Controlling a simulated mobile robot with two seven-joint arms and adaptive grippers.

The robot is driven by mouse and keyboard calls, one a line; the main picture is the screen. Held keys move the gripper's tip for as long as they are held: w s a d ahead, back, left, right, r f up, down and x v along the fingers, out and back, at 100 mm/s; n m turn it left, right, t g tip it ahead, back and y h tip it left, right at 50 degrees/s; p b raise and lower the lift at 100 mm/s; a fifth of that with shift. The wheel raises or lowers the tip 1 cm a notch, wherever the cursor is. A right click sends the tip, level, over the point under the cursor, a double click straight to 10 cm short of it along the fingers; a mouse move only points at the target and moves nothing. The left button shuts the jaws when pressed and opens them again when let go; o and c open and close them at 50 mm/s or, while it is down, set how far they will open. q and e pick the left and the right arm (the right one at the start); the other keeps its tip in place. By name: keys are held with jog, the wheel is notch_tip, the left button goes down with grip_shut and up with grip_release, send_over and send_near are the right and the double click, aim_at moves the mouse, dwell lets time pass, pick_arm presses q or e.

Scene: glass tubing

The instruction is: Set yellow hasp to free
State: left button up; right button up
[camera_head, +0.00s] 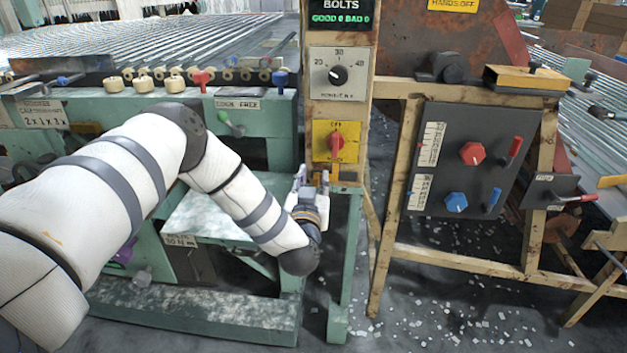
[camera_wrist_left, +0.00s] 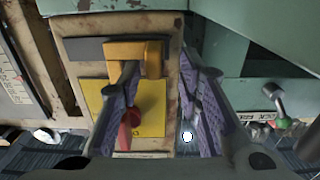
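The yellow hasp (camera_head: 320,179) is on the cream post, just below a yellow plate with a red rotary switch (camera_head: 336,143). In the left wrist view, the hasp (camera_wrist_left: 136,50) is a blocky yellow piece across a dark strip, with a short part toward the camera. My left gripper (camera_head: 311,188) is at the hasp. In the left wrist view its purple-padded fingers (camera_wrist_left: 160,75) are apart, with the short part of the hasp between the tips. The left finger overlaps the hasp; I cannot tell if it touches. My right gripper is not in view.
A green-handled lever (camera_head: 231,123) is on the green machine under a lock/free label (camera_head: 238,104). A dial (camera_head: 338,74) is above the switch. A dark panel (camera_head: 463,159) with red and blue controls stands right. The green frame is close to my left gripper.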

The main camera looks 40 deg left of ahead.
pick_arm(q)
jog(key=v, duration=1.2)
jog(key=shift+s+a, duration=0.1)
jog(key=s+d+f+m+g+h+p, duration=0.2)
jog(key=s+d+f+m+h, duration=0.2)
jog(key=d+f+h, duration=0.5)
jog(key=s+d+f+m+g+h+p, duration=0.1)
jog(key=s+d+f+g, duration=0.2)
jog(key=s, duration=0.4)
jog(key=s+d+f+m+g+h+p, duration=0.1)
jog(key=s+d+f+g, duration=0.2)
jog(key=s, duration=0.4)
jog(key=s+a+r+g+p, duration=0.1)
jog(key=s+g, duration=0.4)
jog(key=s, duration=0.6)
jog(key=s+a+g+y+p, duration=0.1)
jog(key=s+a+g, duration=0.2)
jog(key=s, duration=0.9)
jog(key=shift+a+r+g, duration=0.2)
jog(key=shift+r+g, duration=0.2)
jog(key=shift+g, duration=0.5)
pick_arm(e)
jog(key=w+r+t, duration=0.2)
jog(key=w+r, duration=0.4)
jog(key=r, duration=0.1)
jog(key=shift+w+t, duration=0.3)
